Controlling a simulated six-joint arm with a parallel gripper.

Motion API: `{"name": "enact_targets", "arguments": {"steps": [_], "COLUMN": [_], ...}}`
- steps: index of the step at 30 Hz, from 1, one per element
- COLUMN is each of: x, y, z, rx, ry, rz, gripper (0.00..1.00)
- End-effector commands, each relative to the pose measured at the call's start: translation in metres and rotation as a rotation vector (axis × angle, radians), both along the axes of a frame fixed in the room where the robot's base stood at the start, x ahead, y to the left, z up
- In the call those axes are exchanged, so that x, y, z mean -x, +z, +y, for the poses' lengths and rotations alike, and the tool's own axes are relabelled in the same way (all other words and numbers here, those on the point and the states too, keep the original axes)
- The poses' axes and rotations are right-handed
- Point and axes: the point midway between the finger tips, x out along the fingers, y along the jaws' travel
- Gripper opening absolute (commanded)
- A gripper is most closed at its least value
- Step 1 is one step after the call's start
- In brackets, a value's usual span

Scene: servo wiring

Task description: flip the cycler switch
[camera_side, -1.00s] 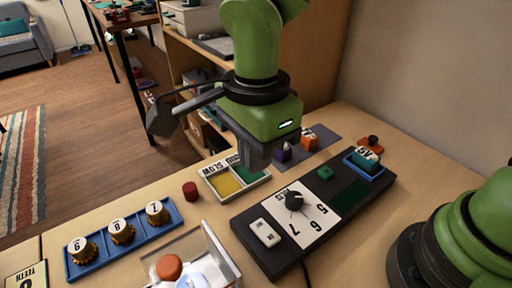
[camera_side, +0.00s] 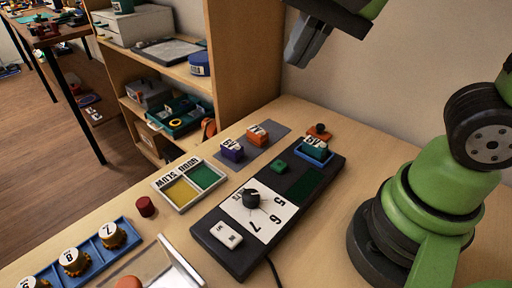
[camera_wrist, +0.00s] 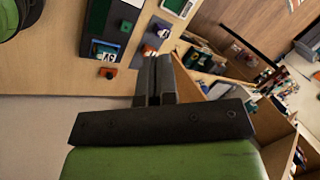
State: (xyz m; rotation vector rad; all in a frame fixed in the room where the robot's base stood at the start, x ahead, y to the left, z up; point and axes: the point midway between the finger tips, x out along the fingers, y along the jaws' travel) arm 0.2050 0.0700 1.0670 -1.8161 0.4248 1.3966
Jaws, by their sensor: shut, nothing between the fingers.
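The cycler (camera_side: 272,226) is a long black box on the table in the side view. It has a white rocker switch (camera_side: 226,234) at its near end, a black dial (camera_side: 252,198) on a white plate numbered 5, 6, 7, and a green button (camera_side: 280,167). I cannot tell which way the switch is tipped. My gripper (camera_side: 296,52) is shut and empty, high above the far end of the table and well away from the switch. In the wrist view the closed fingers (camera_wrist: 154,75) show, with part of the cycler (camera_wrist: 97,18) at the top; the switch is out of that view.
A blue tray with a teal block (camera_side: 316,149) is at the cycler's far end. A blue rack (camera_side: 92,262) and clear-walled box (camera_side: 178,262) are nearest.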

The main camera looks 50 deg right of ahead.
Motion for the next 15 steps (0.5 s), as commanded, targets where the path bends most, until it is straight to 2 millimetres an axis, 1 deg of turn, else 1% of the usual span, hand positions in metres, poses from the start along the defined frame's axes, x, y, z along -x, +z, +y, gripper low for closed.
{"name": "enact_targets", "arguments": {"steps": [1,3,7,9,12,15], "x": [0.012,0.027,0.048,0.055,0.060,0.057], "y": [0.007,0.011,0.012,0.012,0.011,0.011], "z": [-0.012,-0.024,-0.036,-0.040,-0.042,-0.039], "rx": [0.022,0.067,0.159,0.198,0.232,0.233], "ry": [0.058,0.151,0.284,0.332,0.374,0.409], "rz": [-0.073,-0.158,-0.280,-0.322,-0.351,-0.334], "gripper": [0.00,0.00,0.00,0.00,0.00,0.00]}}
